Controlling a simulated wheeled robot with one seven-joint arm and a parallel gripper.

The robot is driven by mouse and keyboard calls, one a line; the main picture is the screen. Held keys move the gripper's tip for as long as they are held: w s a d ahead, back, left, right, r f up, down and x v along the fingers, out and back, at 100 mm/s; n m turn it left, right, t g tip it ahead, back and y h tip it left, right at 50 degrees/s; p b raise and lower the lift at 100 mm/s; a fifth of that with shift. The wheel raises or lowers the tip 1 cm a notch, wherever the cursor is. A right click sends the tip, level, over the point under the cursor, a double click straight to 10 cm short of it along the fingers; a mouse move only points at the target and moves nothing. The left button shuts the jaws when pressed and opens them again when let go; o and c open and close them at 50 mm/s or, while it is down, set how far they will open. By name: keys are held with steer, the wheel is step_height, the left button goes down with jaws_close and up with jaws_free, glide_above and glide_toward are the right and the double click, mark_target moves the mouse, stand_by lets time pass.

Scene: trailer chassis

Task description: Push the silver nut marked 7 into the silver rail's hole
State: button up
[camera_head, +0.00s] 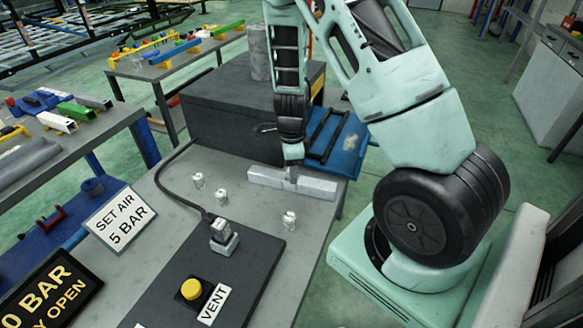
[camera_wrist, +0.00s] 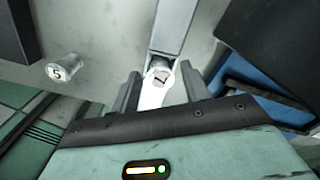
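The silver nut marked 7 (camera_wrist: 160,77) shows its numbered face in the wrist view, between my gripper's fingertips (camera_wrist: 163,82). It lies in line with the silver rail (camera_wrist: 175,22); I cannot tell how deep it sits in the hole.
A nut marked 5 (camera_wrist: 62,68) stands left of the rail. The head view shows nuts on the table (camera_head: 198,180), (camera_head: 222,198) and (camera_head: 289,220). A dark panel with a yellow button (camera_head: 191,289) and cable lies nearer. A dark box (camera_head: 235,115) stands behind.

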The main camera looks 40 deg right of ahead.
steer(key=shift+r, duration=0.1)
step_height(320, 180, up, 12)
steer(key=p, duration=0.1)
steer(key=s+a+r+n+y, duration=0.1)
steer(key=s+a+r+n, duration=0.1)
steer(key=a+n, duration=0.45)
steer(key=s+a+r+n, duration=0.2)
steer(key=a+n, duration=0.3)
steer(key=a, duration=0.3)
steer(key=s+a+r+n+y, duration=0.1)
steer(key=s+a+r+n, duration=0.15)
steer(key=a+n, duration=0.4)
steer(key=s+a+r+n+h, duration=0.1)
steer(key=s+a+r+n, duration=0.1)
steer(key=s+a+n, duration=0.7)
steer(key=s+n, duration=0.4)
steer(key=n, duration=0.2)
steer(key=shift+a+r, duration=0.2)
steer(key=shift+r, duration=0.2)
steer(key=shift+s, duration=0.1)
